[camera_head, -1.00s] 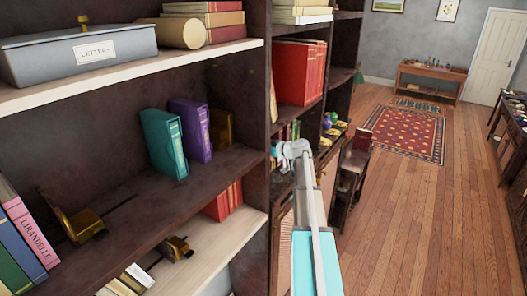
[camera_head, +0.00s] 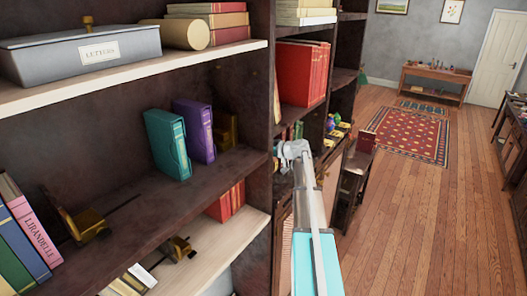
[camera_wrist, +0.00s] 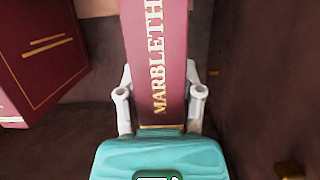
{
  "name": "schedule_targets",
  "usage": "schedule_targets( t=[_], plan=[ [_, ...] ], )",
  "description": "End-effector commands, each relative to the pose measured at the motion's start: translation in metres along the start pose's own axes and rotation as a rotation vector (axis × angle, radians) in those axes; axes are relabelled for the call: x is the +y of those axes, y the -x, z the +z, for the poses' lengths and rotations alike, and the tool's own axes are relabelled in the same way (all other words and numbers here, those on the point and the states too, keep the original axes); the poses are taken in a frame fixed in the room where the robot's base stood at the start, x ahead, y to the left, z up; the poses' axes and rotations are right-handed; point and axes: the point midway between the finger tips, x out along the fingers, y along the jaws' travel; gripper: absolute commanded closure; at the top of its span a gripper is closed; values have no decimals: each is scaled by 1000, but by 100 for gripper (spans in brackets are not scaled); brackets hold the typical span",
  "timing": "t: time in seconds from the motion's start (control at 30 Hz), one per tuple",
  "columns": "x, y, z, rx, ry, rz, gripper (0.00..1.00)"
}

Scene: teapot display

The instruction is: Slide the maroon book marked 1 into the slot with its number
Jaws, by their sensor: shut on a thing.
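In the wrist view my gripper (camera_wrist: 160,94) is shut on a maroon book (camera_wrist: 158,25), with one pale finger on each side of its spine. Gold letters reading "MARBLETH" run along the spine, and the top of the picture cuts it off. No number 1 shows on the part in view. There, a teal book (camera_head: 167,145) and a purple book (camera_head: 195,130) stand upright on the dark middle shelf (camera_head: 150,215). I cannot make out a numbered slot.
A brass bookend (camera_head: 226,130) stands behind the purple book, and another brass piece (camera_head: 82,222) sits at the shelf's near left. Bare shelf lies between. A dark upright (camera_head: 262,90) divides the bookcase.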

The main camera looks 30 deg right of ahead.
Motion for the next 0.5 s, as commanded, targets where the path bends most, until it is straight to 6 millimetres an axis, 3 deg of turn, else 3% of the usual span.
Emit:
schedule_targets(
  t=[0.5],
  plan=[
    [0,-9,-3,1,0,-1,100]
  ],
)
